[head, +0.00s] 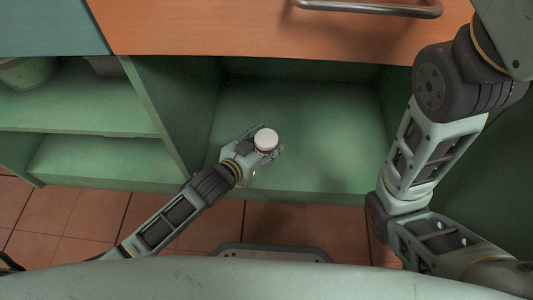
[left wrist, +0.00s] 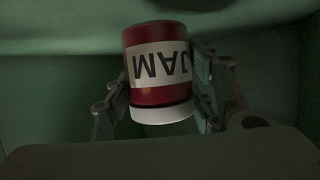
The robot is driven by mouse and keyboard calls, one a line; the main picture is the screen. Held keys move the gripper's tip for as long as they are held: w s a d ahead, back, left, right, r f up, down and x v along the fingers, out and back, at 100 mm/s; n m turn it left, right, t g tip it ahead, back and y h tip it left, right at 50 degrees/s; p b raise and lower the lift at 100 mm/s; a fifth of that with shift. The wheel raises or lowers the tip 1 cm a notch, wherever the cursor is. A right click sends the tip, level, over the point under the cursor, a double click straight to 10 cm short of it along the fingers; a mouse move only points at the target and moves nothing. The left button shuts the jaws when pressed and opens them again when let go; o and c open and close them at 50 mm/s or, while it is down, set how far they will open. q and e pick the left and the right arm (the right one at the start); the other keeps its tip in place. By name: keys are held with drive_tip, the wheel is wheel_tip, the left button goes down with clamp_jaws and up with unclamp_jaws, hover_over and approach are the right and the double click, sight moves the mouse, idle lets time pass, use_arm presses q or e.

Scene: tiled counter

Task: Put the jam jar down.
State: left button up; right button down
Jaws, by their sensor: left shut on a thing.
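The jam jar (head: 265,139) shows its white lid from above in the head view. In the left wrist view the jar (left wrist: 157,85) is red with a white label reading JAM, and appears upside down there. My left gripper (head: 264,148) is shut on the jar, with a finger on each side of it. It is at the front of the open green cabinet compartment (head: 300,115). I cannot tell whether the jar's base touches the compartment floor. My right arm shows at the right, but its gripper is out of view.
An orange drawer front (head: 240,28) with a metal handle (head: 368,8) is above the compartment. A green divider (head: 165,105) separates it from shelves (head: 85,105) on the left, where a green container (head: 27,72) stands. The compartment floor behind and right of the jar is clear.

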use_arm(q)
wheel_tip(320, 180, down, 4)
drive_tip(key=b, duration=0.3)
drive_tip(key=shift+r, duration=0.25)
drive_tip(key=shift+f+b, duration=0.25)
drive_tip(key=shift+b, duration=0.1)
drive_tip(key=shift+r, duration=0.1)
drive_tip(key=o, duration=1.5)
